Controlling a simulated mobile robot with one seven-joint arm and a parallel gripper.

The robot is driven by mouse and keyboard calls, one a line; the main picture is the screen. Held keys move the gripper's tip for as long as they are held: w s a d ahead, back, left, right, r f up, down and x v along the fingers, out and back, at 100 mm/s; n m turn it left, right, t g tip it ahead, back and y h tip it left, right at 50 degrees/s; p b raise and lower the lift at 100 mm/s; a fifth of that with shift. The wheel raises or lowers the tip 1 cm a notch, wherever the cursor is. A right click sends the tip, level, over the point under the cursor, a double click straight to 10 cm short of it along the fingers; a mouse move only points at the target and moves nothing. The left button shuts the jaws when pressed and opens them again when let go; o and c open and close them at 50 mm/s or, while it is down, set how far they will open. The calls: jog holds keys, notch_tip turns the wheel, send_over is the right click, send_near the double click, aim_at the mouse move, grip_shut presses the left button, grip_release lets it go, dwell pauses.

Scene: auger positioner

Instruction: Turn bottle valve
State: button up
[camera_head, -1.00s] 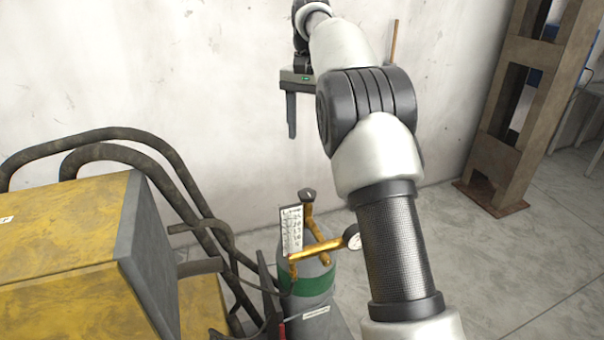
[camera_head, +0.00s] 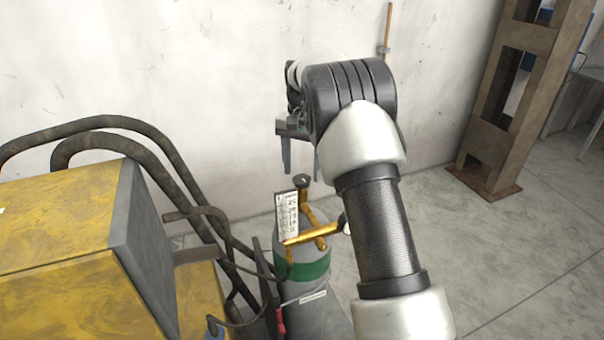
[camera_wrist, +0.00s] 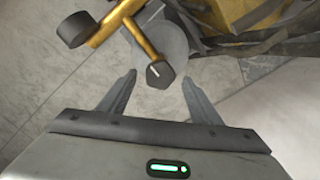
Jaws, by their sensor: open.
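The gas bottle (camera_head: 318,312) is grey with a green band and stands upright on the floor beside the yellow machine. Its brass regulator (camera_head: 312,238) carries a white scale plate (camera_head: 287,216). The dark valve knob (camera_head: 302,181) sits on top; in the wrist view the knob (camera_wrist: 160,74) has a light mark and lies just beyond the fingertips, centred between them. My gripper (camera_head: 301,176) points down above the bottle, open and empty; in the wrist view its two fingers (camera_wrist: 160,80) are spread apart. Whether the fingers flank the knob in depth is hard to tell. My arm hides part of the gauge.
The yellow machine (camera_head: 60,240) with thick black hoses (camera_head: 130,135) stands to the left. A brown steel frame (camera_head: 507,95) is at the right. A white wall is behind. The floor to the right of the bottle is clear.

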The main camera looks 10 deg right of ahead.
jog(key=shift+f, duration=1)
jog(key=c, duration=1)
